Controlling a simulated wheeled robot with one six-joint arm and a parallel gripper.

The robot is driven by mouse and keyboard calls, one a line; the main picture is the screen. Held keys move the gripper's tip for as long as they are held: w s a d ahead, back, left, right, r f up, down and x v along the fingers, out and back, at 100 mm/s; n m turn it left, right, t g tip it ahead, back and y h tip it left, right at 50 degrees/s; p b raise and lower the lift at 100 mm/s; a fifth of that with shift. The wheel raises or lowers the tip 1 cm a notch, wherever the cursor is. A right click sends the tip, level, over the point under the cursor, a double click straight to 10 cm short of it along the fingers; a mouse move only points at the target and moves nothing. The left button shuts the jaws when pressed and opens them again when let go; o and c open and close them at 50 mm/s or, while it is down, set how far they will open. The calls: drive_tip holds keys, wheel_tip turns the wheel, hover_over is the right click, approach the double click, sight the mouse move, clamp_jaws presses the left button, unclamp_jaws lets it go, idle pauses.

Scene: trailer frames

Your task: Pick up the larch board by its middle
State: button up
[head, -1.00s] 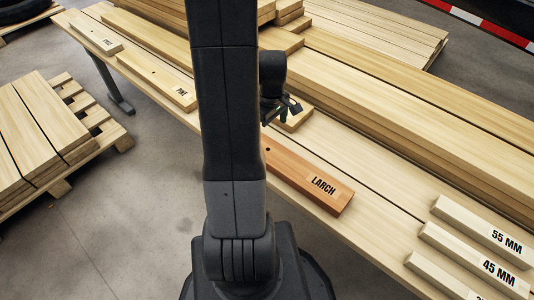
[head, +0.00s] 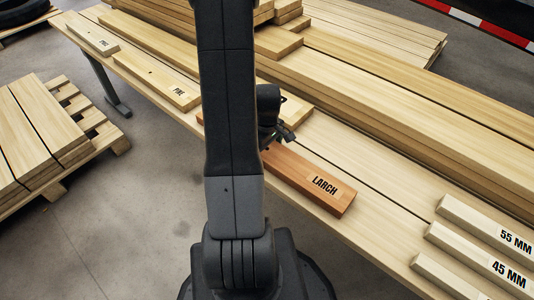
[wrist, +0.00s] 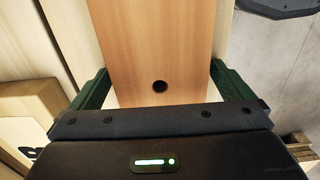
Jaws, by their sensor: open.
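The larch board (head: 300,176) is a reddish-brown plank with a LARCH label near its right end. It lies flat on the long timber-topped table (head: 385,237). My arm hides part of its length in the head view. My gripper (head: 270,138) is low over the board, left of the label. In the wrist view the board (wrist: 160,45) runs between the two green fingers of my gripper (wrist: 160,88), which are apart on either side of it. A dark hole (wrist: 160,87) shows in the board between the fingers. I cannot tell whether either finger touches.
A pale block (head: 295,112) lies just behind my gripper, close to the board. Stacked long planks (head: 400,105) fill the table's back. Labelled pale boards (head: 480,222) lie at right, and pine-coloured ones (head: 155,80) at left. A loaded pallet (head: 45,130) stands on the left floor.

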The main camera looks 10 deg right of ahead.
drive_tip(key=c, duration=1.8)
drive_tip(key=shift+r, duration=0.1)
drive_tip(key=shift+r, duration=0.1)
